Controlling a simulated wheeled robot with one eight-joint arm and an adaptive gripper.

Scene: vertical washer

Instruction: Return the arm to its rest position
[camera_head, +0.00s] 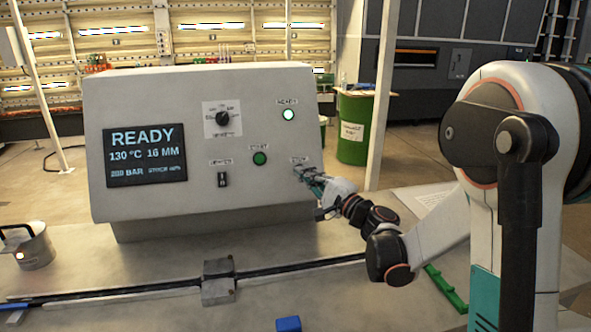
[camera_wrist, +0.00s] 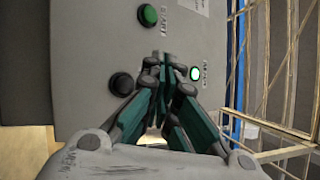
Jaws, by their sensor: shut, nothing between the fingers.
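My gripper (camera_head: 308,178) is at the lower right of the sloped front of a grey control box (camera_head: 150,100). It also shows in the wrist view (camera_wrist: 166,60), its teal fingers together and empty. The fingertips are close to the panel; I cannot tell whether they touch it. In the head view they cover the panel just under a small label. My arm reaches in from the right, bent at the elbow, above the table.
The panel holds a screen (camera_head: 145,155) reading READY, a knob (camera_head: 223,118) and a black switch (camera_head: 222,180). A metal pot (camera_head: 35,250) stands at left. A clamp block (camera_head: 218,283) on a rail, a blue block (camera_head: 288,324) and a green strip (camera_head: 447,288) lie on the table.

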